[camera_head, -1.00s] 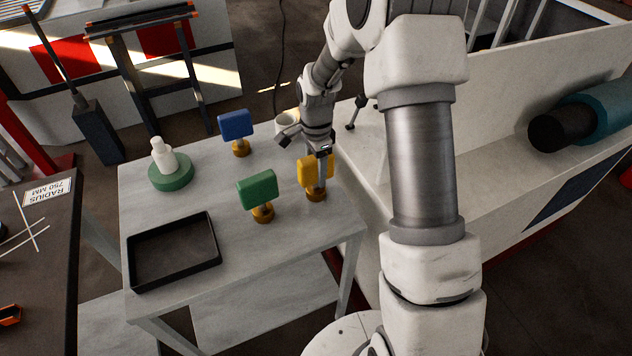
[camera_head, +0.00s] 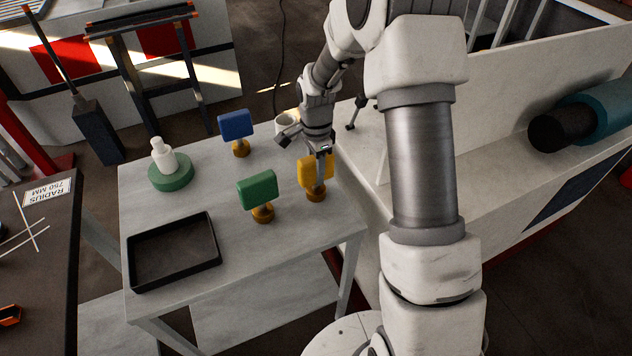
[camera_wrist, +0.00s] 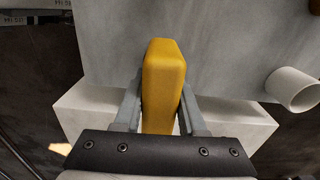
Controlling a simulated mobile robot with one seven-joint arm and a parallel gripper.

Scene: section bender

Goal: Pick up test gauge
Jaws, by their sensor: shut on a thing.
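A yellow block-topped gauge (camera_head: 306,172) with a round brown base stands on the grey table (camera_head: 270,265) at its right side. My gripper (camera_head: 320,172) reaches down over it from above. In the wrist view the yellow block (camera_wrist: 162,85) sits between the two grey fingers of my gripper (camera_wrist: 160,108), which are shut on it. Similar pieces with a green block (camera_head: 258,190) and a blue block (camera_head: 236,125) stand to the left and farther back. The yellow base seems to be at table level; I cannot tell whether it touches.
A black tray (camera_head: 133,262) lies at the front left of the table. A white cup (camera_head: 285,121) is behind my gripper, and a white wall edge (camera_head: 372,185) runs along the right.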

